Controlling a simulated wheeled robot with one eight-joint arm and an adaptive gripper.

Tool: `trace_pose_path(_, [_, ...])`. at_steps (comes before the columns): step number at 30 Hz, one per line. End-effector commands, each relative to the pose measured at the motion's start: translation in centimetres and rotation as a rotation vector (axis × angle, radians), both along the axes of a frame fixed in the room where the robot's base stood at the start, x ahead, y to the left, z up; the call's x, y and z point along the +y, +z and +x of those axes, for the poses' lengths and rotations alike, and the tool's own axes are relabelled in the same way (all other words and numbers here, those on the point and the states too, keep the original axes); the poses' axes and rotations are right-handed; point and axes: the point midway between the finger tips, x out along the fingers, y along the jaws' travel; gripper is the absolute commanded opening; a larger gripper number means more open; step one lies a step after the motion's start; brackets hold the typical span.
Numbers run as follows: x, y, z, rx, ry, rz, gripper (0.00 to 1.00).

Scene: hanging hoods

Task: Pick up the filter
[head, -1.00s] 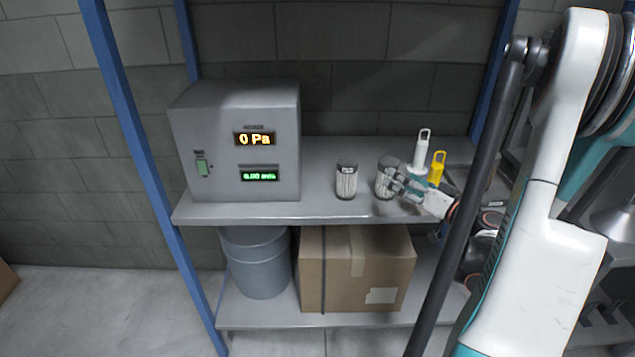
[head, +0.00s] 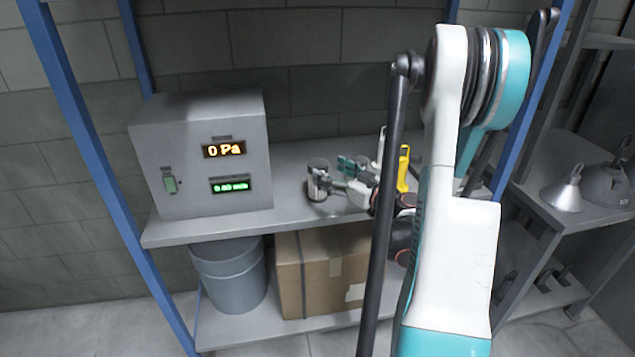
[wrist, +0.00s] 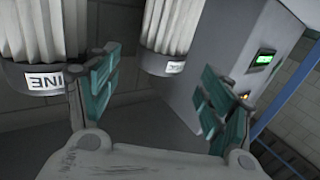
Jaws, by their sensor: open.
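A filter (head: 318,180) with a dark cap and pale pleats stands on the upper shelf in the head view, right of the grey box. My gripper (head: 341,174) is open, just to the right of this filter. In the wrist view two pleated filters show upside down. One filter (wrist: 172,35) with a small white label appears in the gap between the fingers of my open gripper (wrist: 160,95). I cannot tell whether the fingers reach around it. The other filter (wrist: 45,40), with a larger label, is beside the left finger. The second filter is not clear in the head view.
The grey box (head: 200,165) with lit readouts stands on the left of the shelf (head: 215,228). A yellow-handled item (head: 403,168) and a white-handled item (head: 381,146) stand behind my gripper. A bucket (head: 231,275) and a carton (head: 320,270) are below.

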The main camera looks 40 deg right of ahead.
Motion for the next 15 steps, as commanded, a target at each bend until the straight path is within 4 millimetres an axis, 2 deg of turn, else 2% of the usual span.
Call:
trace_pose_path(5, [0.1, 0.0, 0.9, 0.0, 0.001, 0.0, 0.74])
trace_pose_path(15, [0.3, -0.1, 5.4, 0.0, 0.002, 0.001, 0.74])
